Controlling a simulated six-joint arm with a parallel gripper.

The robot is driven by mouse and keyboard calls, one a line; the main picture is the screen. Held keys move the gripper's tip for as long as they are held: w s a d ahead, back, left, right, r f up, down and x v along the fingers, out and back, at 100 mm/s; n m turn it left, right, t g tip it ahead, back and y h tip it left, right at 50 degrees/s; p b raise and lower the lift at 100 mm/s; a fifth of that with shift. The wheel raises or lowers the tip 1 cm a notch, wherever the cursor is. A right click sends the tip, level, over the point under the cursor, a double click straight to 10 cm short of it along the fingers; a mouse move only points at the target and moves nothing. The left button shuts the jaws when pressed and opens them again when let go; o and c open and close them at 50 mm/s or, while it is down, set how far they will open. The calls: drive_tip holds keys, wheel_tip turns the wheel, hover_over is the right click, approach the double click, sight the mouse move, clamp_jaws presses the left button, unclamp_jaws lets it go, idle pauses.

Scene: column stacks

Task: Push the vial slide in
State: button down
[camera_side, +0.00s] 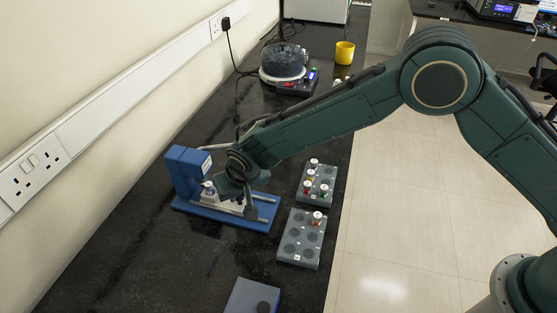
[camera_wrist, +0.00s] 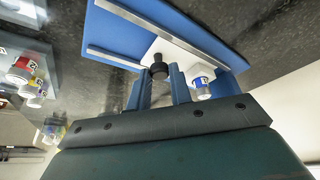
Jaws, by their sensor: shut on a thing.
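The blue slide station (camera_side: 187,172) stands on the dark bench with an upright block at its left end and two metal rails along its base. The white vial slide (camera_side: 222,205) sits on the rails, close to the upright block. A vial (camera_side: 209,187) stands on it; in the wrist view this vial (camera_wrist: 201,86) shows a white cap and a blue and white label. My gripper (camera_wrist: 159,78) is shut on the slide's black knob (camera_wrist: 157,67), one finger on each side. In the side view my gripper (camera_side: 243,197) partly hides the slide and knob.
Two grey racks, one with several vials (camera_side: 318,178) and one with a single vial (camera_side: 300,240), stand right of the station. A blue-grey box (camera_side: 250,298) lies at the front. A round machine (camera_side: 284,62) and a yellow cup (camera_side: 344,53) stand behind.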

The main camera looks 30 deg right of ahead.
drive_tip(key=shift+w+a, duration=0.8)
drive_tip(key=c, duration=1.3)
unclamp_jaws()
drive_tip(key=shift+r, duration=0.15)
drive_tip(key=v, duration=1.3)
drive_tip(key=shift+s+r, duration=0.15)
drive_tip(key=shift+s, duration=0.05)
